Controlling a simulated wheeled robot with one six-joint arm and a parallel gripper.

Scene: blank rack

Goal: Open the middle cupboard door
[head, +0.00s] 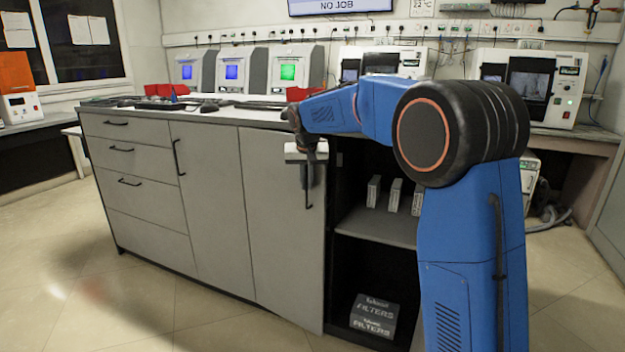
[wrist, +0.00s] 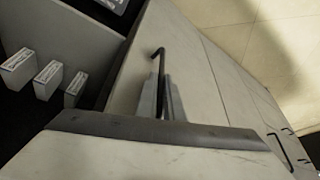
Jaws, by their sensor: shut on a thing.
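The grey cupboard door (head: 275,225) is right of another grey door and left of the open shelves. It has a black vertical bar handle (head: 308,190) near its right edge. The handle also shows in the wrist view (wrist: 161,53), with the door panel (wrist: 205,75) behind it. My gripper (head: 308,175) is at the handle's upper part, and in the wrist view its fingers (wrist: 160,98) are shut around the bar. The door's lower right corner seems to stand slightly out from the cabinet front, so it looks a little ajar. My wrist hides part of the handle.
Open shelves right of the door hold white boxes (head: 395,195) and a filters box (head: 374,315) below. Another door (head: 208,200) and drawers (head: 140,160) are to the left. The worktop (head: 215,115) is above. The floor (head: 120,310) in front is clear.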

